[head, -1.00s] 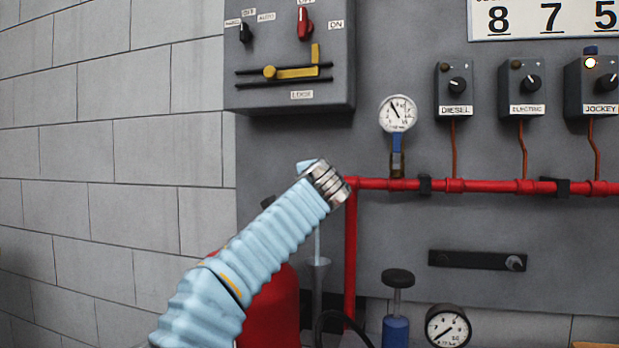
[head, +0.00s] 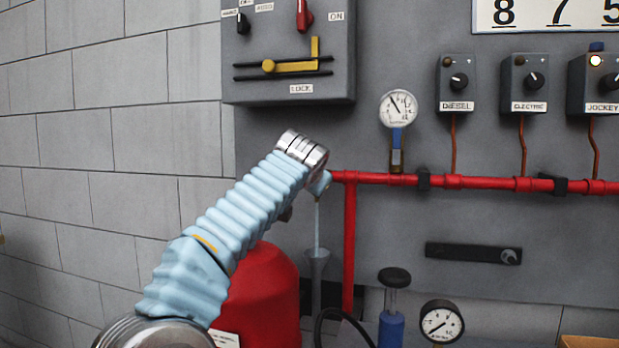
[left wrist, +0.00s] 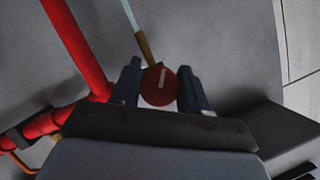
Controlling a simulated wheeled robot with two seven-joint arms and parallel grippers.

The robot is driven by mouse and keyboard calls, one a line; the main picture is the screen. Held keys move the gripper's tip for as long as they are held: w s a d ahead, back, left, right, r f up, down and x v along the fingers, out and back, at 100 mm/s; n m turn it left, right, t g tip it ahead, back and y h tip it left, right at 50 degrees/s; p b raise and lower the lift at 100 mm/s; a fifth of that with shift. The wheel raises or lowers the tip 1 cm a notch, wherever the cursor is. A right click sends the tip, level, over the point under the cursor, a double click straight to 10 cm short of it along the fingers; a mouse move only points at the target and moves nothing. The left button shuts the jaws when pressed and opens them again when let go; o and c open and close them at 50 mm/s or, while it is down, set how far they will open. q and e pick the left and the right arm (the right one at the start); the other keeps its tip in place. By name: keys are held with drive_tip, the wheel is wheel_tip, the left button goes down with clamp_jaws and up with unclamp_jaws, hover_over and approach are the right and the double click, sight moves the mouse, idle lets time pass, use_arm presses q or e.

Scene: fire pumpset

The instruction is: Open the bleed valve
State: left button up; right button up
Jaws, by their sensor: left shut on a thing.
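The bleed valve's round red knob (left wrist: 152,84), with a white line across it, shows in the left wrist view. My left gripper (left wrist: 161,90) is shut on the knob, a dark finger on each side. The white line runs roughly along the finger direction. A brass outlet (left wrist: 145,47) shows beyond the knob, with a thin pale blue tube or stream (left wrist: 131,16) leading from it. In the head view this pale line (head: 317,225) runs down to a grey funnel (head: 316,265). My left wrist hides the knob and fingers there. My right gripper is not in view.
A red pipe (head: 470,182) runs along the panel, with a vertical branch (head: 349,250). A pressure gauge (head: 398,107) stands above it. The switch box (head: 290,85) overhangs above my wrist. A red tank (head: 262,290) stands below my arm.

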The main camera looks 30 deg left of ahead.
use_arm(q)
drive_tip(key=shift+f+n, duration=0.2)
drive_tip(key=shift+n, duration=0.1)
idle(0.4)
drive_tip(key=o, duration=1)
drive_tip(key=shift+c, duration=0.2)
drive_tip(key=shift+r, duration=0.1)
drive_tip(key=b+v, duration=0.2)
drive_tip(key=v, duration=1.1)
drive_tip(key=shift+s+r, duration=0.2)
drive_tip(key=shift+s, duration=0.15)
